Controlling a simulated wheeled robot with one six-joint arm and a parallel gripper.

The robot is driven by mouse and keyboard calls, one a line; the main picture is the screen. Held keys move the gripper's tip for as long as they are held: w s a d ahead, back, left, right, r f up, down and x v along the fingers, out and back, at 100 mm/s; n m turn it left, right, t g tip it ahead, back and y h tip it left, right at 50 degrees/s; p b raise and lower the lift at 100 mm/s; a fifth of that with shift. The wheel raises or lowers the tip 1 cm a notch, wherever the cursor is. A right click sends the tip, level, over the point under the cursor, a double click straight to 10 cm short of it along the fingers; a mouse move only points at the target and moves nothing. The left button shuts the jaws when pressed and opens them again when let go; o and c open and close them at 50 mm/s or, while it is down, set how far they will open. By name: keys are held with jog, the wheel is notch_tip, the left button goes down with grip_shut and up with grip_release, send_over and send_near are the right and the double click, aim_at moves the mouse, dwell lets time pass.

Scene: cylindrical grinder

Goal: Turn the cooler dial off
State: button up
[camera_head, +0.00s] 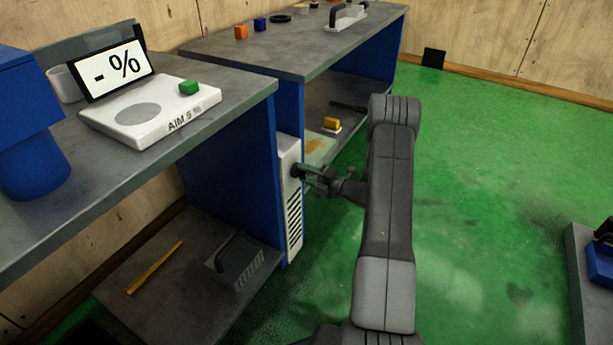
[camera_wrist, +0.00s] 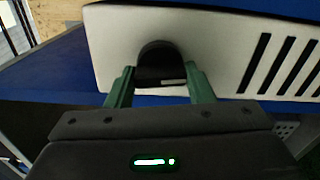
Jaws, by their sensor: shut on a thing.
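The cooler (camera_head: 291,205) is a white box with dark vent slots, standing upright against the blue end panel of the workbench. Its dial (camera_wrist: 160,66) is a black rounded knob on the white face, seen in the wrist view with a small light mark at its lower edge. My gripper (camera_head: 304,174) reaches the upper part of the cooler from the right. In the wrist view its two green fingers (camera_wrist: 160,85) sit on either side of the dial and are closed on it. The dial is mostly hidden by my gripper in the head view.
A second bench (camera_head: 290,52) stands behind. Green floor to the right is mostly clear.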

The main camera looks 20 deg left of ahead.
jog(key=n+b, duration=0.2)
jog(key=n, duration=0.2)
jog(key=shift+f, duration=0.15)
jog(key=n+b, duration=0.2)
jog(key=n, duration=0.3)
jog(key=n+b, duration=0.3)
jog(key=n, duration=0.1)
jog(key=shift+n, duration=0.3)
jog(key=n+b, duration=0.3)
jog(key=n, duration=0.1)
jog(key=shift+f, duration=0.1)
jog(key=n+b, duration=0.1)
jog(key=n, duration=0.7)
jog(key=shift+r+n, duration=0.2)
jog(key=shift+n, duration=0.1)
jog(key=n, duration=0.4)
jog(key=shift+n, duration=2)
